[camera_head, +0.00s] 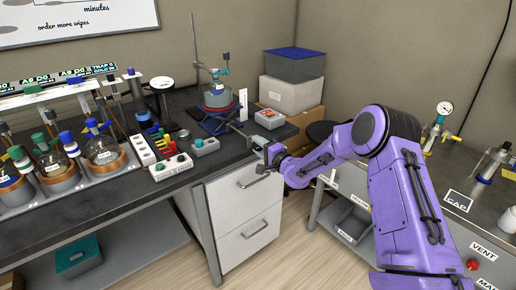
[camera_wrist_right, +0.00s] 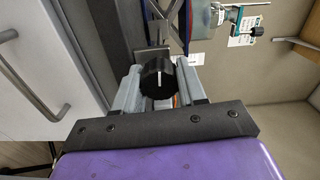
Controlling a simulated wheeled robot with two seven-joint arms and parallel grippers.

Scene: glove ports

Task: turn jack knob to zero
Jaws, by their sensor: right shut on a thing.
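The lab jack (camera_head: 219,119) stands on the dark bench with a stirrer and glassware on top. Its black knob (camera_wrist_right: 158,79) shows in the right wrist view, with a white line on its face pointing roughly up in that picture. My right gripper (camera_wrist_right: 157,88) has its two fingers on either side of the knob and is shut on it. In the head view my right gripper (camera_head: 263,158) is at the bench's front edge, and the knob is too small to make out there. My left gripper is not in view.
White drawers (camera_head: 244,206) with handles stand below the bench edge. A power strip (camera_head: 171,167) and a small grey control box (camera_head: 205,146) lie left of the gripper. A second bench (camera_head: 487,215) is at right.

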